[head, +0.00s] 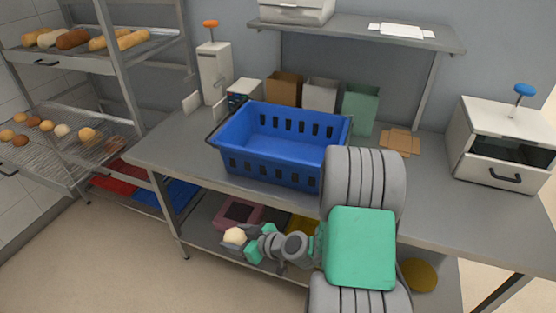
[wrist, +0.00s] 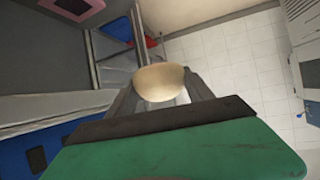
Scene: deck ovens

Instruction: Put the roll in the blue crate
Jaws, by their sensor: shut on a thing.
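My gripper (head: 242,242) is shut on a pale, rounded roll (head: 235,236). The roll also shows in the wrist view (wrist: 161,82), between the two grey fingers. In the head view my gripper and the roll are in front of the table, below the height of its top and left of my green arm link. The blue crate (head: 270,172) stands upright on the table, above and behind the roll in the picture. Its visible inside looks empty. A blue slotted wall (wrist: 40,158) shows at the lower left of the wrist view.
The crate stands on a grey table (head: 175,143) with a lower shelf. A bread rack (head: 115,60) stands at left. Paper bags (head: 320,93) stand behind the crate. A white oven-like box (head: 505,140) is at right. Flat brown cardboard (head: 400,142) lies between them.

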